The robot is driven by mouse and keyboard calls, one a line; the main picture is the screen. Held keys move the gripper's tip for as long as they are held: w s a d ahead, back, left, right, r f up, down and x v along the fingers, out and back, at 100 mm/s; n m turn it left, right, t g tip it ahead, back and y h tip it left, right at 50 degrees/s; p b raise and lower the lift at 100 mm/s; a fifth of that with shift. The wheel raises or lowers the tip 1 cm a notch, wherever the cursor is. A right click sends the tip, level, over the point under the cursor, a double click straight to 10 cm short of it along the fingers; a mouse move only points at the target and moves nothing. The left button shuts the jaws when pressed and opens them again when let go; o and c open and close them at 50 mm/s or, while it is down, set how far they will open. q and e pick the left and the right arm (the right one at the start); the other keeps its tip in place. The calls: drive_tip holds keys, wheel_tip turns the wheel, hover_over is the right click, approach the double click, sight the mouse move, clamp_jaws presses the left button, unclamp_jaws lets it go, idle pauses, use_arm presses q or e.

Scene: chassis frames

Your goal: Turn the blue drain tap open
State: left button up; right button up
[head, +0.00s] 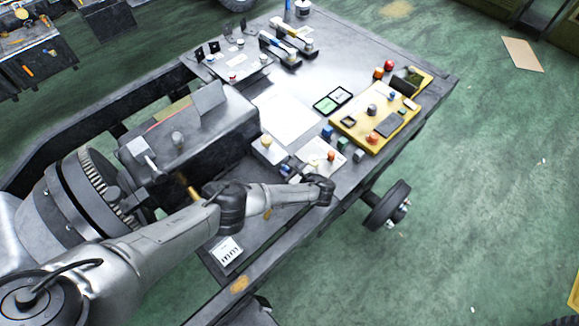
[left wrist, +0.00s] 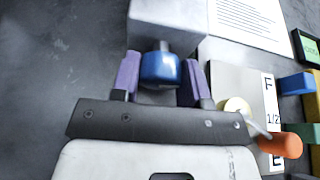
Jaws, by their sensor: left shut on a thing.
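The blue drain tap (left wrist: 160,70) is a short round blue knob on the front of a pale grey block (left wrist: 168,20) in the left wrist view. My left gripper (left wrist: 160,84) has its two purple fingers on either side of the tap and is shut on it. In the head view my left gripper (head: 289,173) is low at the workbench's near edge, beside a pale block (head: 268,150). The tap itself is largely hidden there by the gripper and wrist. My right gripper is in neither view.
Right of the tap is a panel (left wrist: 235,82) marked F, 1/2 and E, with an orange-tipped lever (left wrist: 280,145) close to my gripper. Coloured blocks and a yellow board (head: 350,130) stand further right. A white sheet (head: 287,118) lies behind on the bench.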

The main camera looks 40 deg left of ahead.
use_arm(q)
drive_tip(key=shift+n+t+p, duration=0.6)
drive_tip(key=shift+n+p, duration=0.05)
drive_tip(key=shift+n, duration=0.15)
drive_tip(key=shift+n+t, duration=0.3)
drive_tip(key=shift+n, duration=0.1)
drive_tip(key=o, duration=0.9)
drive_tip(key=shift+o, duration=0.2)
drive_tip(key=p+v, duration=0.3)
drive_tip(key=v, duration=0.9)
drive_tip(key=shift+d+r, duration=0.2)
drive_tip(key=shift+s+d+r, duration=0.2)
drive_tip(key=shift+s+d, duration=0.05)
drive_tip(key=shift+d, duration=0.35)
